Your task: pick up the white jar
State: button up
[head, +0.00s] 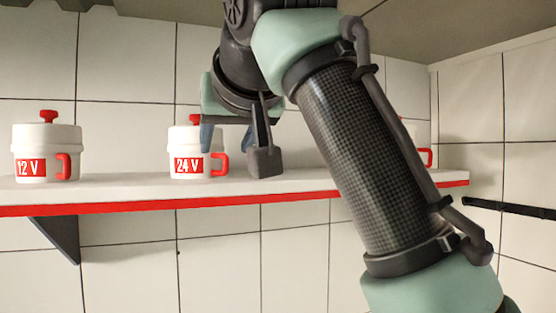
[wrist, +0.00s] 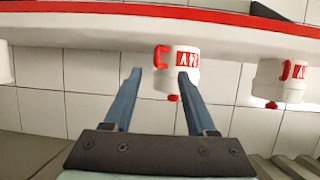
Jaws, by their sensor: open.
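Several white jars with red lid knobs, red handles and red labels stand upright on a shelf. The 24 V jar (head: 195,140) is mid-left in the head view, partly behind my gripper (head: 208,137). The 12 V jar (head: 45,139) stands further left. The red handle of another jar (head: 426,156) shows behind my arm. The wrist view is upside down. There my gripper (wrist: 159,74) is open and empty, with blue fingers pointing toward the middle jar (wrist: 178,82). One fingertip overlaps this jar's body; I cannot tell whether they touch. Another jar (wrist: 283,84) is at the right.
The white shelf (head: 120,190) has a red front edge and runs along a tiled wall. Bare shelf lies between the 12 V and 24 V jars. A dark bracket (head: 60,238) is below the shelf, and a dark bar (head: 510,208) is at the far right.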

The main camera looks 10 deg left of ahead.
aim_at(223, 156)
jog(key=p+x, duration=0.3)
jog(key=x, duration=0.1)
jog(key=shift+w, duration=0.2)
jog(key=shift+w+a+f, duration=0.25)
jog(key=shift+w+f, duration=0.05)
jog(key=shift+w, duration=0.05)
jog(key=c, duration=0.9)
grip_shut()
jog(key=shift+r, duration=0.15)
jog(key=shift+r, duration=0.1)
